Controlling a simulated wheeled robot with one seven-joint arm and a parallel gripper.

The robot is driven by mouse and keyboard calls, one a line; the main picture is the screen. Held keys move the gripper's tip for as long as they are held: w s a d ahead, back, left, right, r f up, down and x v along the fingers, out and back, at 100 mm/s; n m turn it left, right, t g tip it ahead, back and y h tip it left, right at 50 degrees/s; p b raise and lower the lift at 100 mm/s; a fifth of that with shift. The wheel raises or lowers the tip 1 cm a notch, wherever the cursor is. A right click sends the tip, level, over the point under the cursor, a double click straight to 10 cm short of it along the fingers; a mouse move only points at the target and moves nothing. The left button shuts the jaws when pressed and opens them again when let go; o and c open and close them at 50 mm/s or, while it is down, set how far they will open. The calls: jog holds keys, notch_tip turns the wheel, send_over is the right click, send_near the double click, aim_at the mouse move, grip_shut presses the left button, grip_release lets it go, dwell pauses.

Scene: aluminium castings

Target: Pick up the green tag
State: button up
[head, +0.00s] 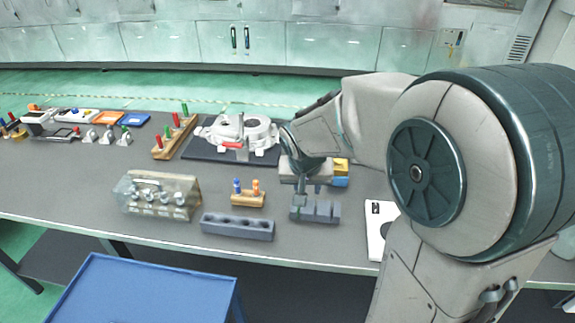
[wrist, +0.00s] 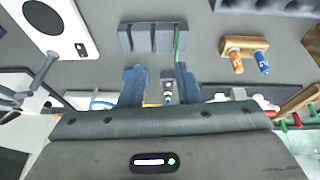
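The green tag (wrist: 177,44) shows edge-on as a thin green strip in the wrist view. It stands upright at the right end of a grey slotted block (wrist: 150,39). In the head view this block (head: 318,212) is near the table's front, and the tag is a small green spot at its left end, partly hidden by my gripper. My gripper (wrist: 158,68) is open, with its two blue-grey fingers apart and nothing seen held between them. The right finger is close to the tag's lower end in the picture; I cannot tell whether they touch.
A grey block with round holes (head: 237,227) lies left of the slotted block. A wooden holder (head: 248,199) with orange and blue pieces is behind it. A white panel (head: 378,228) lies right. A white casting (head: 240,132) sits behind. A blue bin (head: 145,290) is in front.

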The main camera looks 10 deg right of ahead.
jog(key=shift+m, duration=0.4)
jog(key=shift+w+d+f+p, duration=0.1)
jog(key=shift+w+f+p, duration=0.15)
jog(key=shift+w+f, duration=1.7)
jog(key=shift+w+d+f+p, duration=0.1)
jog(key=shift+w+f+p, duration=0.15)
jog(key=shift+w+f, duration=1.65)
jog(key=shift+w+d+f+p, duration=0.2)
jog(key=shift+w+f, duration=0.85)
jog(key=shift+f, duration=1.8)
jog(key=shift+a, duration=0.15)
grip_shut()
